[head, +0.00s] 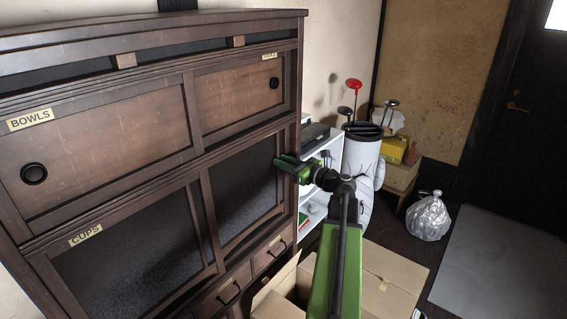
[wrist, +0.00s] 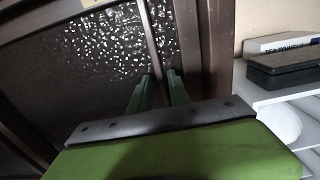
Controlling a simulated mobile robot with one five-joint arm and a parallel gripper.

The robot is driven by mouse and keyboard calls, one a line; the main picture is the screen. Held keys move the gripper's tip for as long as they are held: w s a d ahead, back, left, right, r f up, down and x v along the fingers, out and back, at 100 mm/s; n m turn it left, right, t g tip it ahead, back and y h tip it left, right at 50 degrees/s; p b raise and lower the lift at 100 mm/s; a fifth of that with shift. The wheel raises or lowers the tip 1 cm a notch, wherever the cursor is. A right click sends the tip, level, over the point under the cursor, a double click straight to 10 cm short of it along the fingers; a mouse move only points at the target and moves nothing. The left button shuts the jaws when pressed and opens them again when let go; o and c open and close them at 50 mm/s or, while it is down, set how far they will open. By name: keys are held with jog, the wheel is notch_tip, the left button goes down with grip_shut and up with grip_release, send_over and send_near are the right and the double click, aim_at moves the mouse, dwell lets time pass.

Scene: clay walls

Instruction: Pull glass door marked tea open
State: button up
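A dark wooden cabinet has two lower glass doors. The left glass door (head: 130,255) carries a label reading CUPS (head: 85,235). The right glass door (head: 245,187) shows dark textured glass in a wooden frame; I read no TEA label on it, and part of its upper right is behind my gripper. My gripper (head: 277,162) is at this door's right edge. In the wrist view, the glass (wrist: 95,50) fills the left, and my two green fingers (wrist: 160,75) stand apart in front of a vertical wooden strip. I cannot tell whether they touch it.
Above are wooden panels, the left labelled BOWLS (head: 30,119). Drawers (head: 270,254) lie below. An open cardboard box (head: 390,275) stands on the floor by the cabinet. A white shelf (head: 312,215) is right of the cabinet, with boxes (wrist: 285,60) on it. A clear bag (head: 428,217) lies farther right.

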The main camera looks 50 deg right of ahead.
grip_shut()
dwell(1.0)
